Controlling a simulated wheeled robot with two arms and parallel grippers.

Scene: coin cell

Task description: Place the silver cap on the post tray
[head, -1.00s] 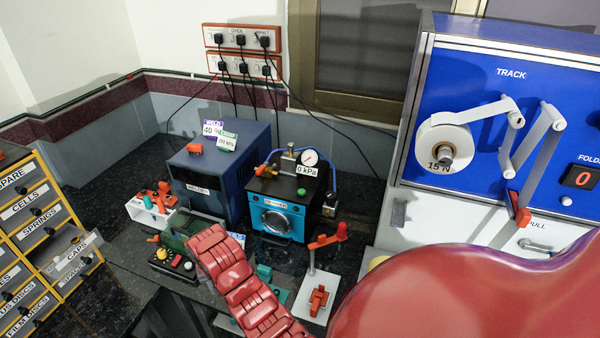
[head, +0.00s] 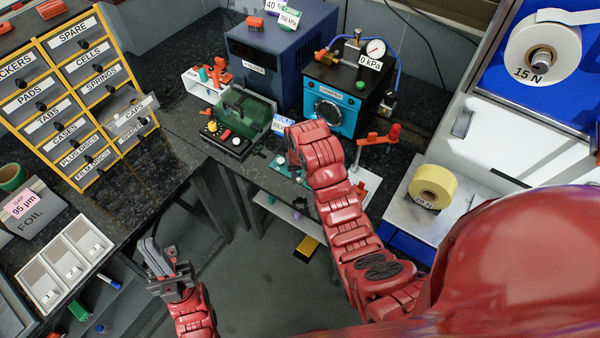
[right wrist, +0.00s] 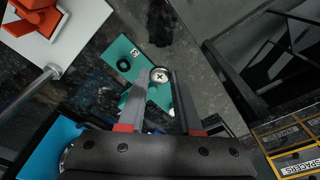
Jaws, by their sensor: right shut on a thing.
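The silver cap (right wrist: 159,75), a small round disc with a cross mark, sits between the fingertips of my right gripper (right wrist: 163,77), which is shut on it. Beyond it in the right wrist view is a teal tray (right wrist: 120,50) with a black ring and a number on it, likely the post tray; the fingers hide part of it. I cannot tell the cap's height over it. In the head view my right forearm hides the right gripper and most of the teal tray (head: 282,163). My left gripper (head: 152,254) is over the floor at lower left, far from the tray; its finger gap is unclear.
A blue press with a gauge (head: 337,112) stands behind the tray area. A green machine (head: 240,115) is left of it. A red-topped stand (head: 380,137) and yellow roll (head: 432,186) are to the right. A drawer cabinet (head: 80,95) with an open CAPS drawer is at left.

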